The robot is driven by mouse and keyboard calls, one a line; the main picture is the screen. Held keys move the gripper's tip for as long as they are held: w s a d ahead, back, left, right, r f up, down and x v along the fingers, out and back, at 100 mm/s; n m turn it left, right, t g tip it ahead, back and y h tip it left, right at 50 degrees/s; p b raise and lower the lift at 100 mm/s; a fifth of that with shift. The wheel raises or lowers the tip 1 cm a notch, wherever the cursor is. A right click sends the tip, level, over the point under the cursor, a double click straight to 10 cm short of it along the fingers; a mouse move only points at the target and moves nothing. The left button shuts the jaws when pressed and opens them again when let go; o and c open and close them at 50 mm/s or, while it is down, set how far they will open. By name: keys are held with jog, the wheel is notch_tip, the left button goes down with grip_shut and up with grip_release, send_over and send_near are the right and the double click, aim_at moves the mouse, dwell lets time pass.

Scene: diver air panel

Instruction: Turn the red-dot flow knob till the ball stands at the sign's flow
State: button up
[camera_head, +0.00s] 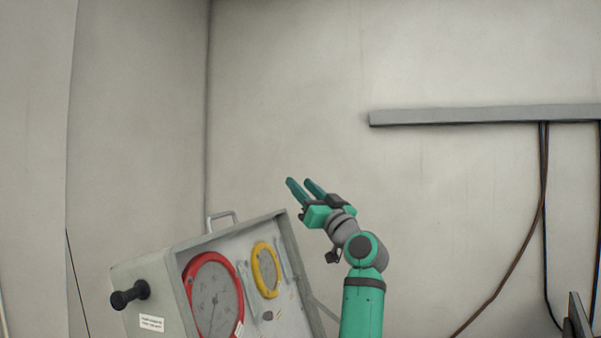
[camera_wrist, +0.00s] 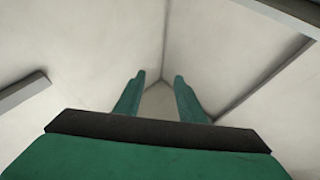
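My gripper (camera_head: 305,188) is raised above the open grey panel case (camera_head: 165,272) in the head view, with its two green fingers apart and nothing between them. In the wrist view my gripper (camera_wrist: 158,83) points at bare walls and a corner, fingers spread. The case holds a large red-rimmed gauge (camera_head: 213,300) and a smaller yellow-rimmed gauge (camera_head: 266,270). Two pale upright tubes stand beside the yellow gauge. A small dark round part (camera_head: 268,315) sits below it. I cannot make out a red-dot knob, a ball or a flow sign.
A black knob-like handle (camera_head: 130,294) sticks out from the case's left side above a white label (camera_head: 151,323). A metal carry handle (camera_head: 222,219) tops the case. A grey wall rail (camera_head: 480,115) with hanging cables is at right. The air around my gripper is clear.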

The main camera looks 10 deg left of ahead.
jog(key=shift+s+d+r+m+t+h, duration=0.15)
jog(key=shift+s+r+m+t, duration=0.15)
jog(key=shift+r, duration=0.4)
jog(key=shift+s+d+r+m+t+h, duration=0.15)
jog(key=shift+s+r+t+h, duration=0.1)
jog(key=shift+r+t, duration=0.3)
jog(key=shift+s+d+r+m+t+h, duration=0.1)
jog(key=shift+s+r+m+t, duration=0.15)
jog(key=shift+r, duration=0.55)
